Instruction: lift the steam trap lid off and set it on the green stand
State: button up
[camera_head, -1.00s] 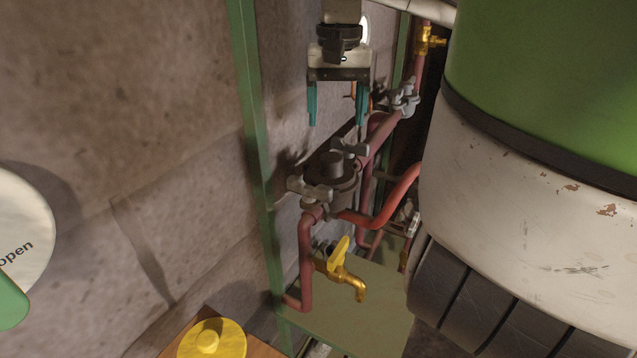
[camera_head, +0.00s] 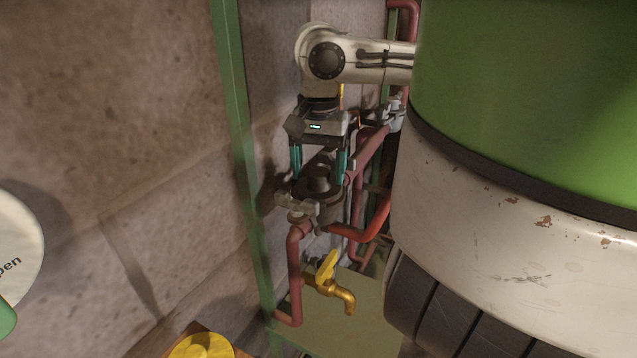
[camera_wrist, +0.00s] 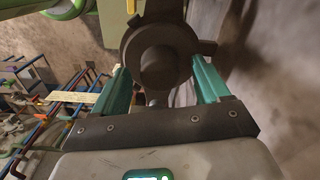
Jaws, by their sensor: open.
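The steam trap lid (camera_head: 319,184) is a dark round cap with a raised knob, seated on the steam trap among red pipes in the head view. In the wrist view the lid (camera_wrist: 158,62) lies beyond and between my fingers. My gripper (camera_head: 319,172) has two teal fingers, open and pointing down, one on each side of the lid's knob. The wrist view also shows the fingers (camera_wrist: 160,88) apart with nothing clamped between them. Grey clamps (camera_head: 306,206) sit by the trap's front edge.
A yellow tap (camera_head: 331,283) sticks out below the trap, above a green shelf (camera_head: 330,320). A green upright post (camera_head: 238,130) stands to the left against the stone wall. A yellow round object (camera_head: 203,347) is at the bottom edge. Red pipes (camera_head: 362,232) run close on the right.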

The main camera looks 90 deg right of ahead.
jog(key=shift+c, duration=0.3)
grip_shut()
dwell(0.5)
